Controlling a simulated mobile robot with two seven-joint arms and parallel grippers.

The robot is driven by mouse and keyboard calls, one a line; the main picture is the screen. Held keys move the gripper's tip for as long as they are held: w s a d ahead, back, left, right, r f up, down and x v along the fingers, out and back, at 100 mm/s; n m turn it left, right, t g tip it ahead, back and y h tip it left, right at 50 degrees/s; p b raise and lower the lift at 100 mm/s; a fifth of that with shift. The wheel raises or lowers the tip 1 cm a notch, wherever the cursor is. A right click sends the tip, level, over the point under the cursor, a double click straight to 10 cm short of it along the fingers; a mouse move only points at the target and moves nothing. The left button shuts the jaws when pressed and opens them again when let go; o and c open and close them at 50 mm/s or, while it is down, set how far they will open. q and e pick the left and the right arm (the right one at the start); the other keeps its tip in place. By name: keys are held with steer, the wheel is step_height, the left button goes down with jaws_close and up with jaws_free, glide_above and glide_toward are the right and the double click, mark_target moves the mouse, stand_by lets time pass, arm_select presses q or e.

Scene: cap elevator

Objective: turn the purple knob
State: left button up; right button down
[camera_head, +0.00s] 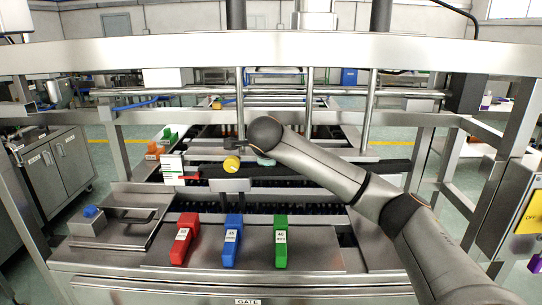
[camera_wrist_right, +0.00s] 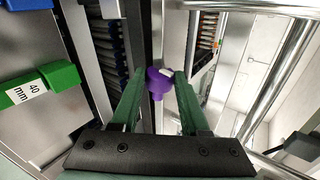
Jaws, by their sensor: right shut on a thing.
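The purple knob (camera_wrist_right: 157,84) shows in the right wrist view, between the two green fingertips of my right gripper (camera_wrist_right: 159,77). The right gripper is shut on it; a small pale patch shows on the knob's upper side. In the head view my right arm comes in from the right, and its gripper (camera_head: 238,146) is at the middle of the machine, partly hidden by the wrist. I cannot make out the held knob in the head view. My left gripper is not in view.
Red (camera_head: 184,240), blue (camera_head: 232,241) and green (camera_head: 280,242) blocks sit on the front plate. A yellow round part (camera_head: 231,165) is just below the right gripper. A metal crossbar (camera_head: 260,52) spans above the arm.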

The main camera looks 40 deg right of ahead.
steer(key=shift+c, duration=2)
jaws_free()
steer(key=b+v, duration=0.2)
steer(key=v, duration=1)
steer(key=shift+s+a+r, duration=0.15)
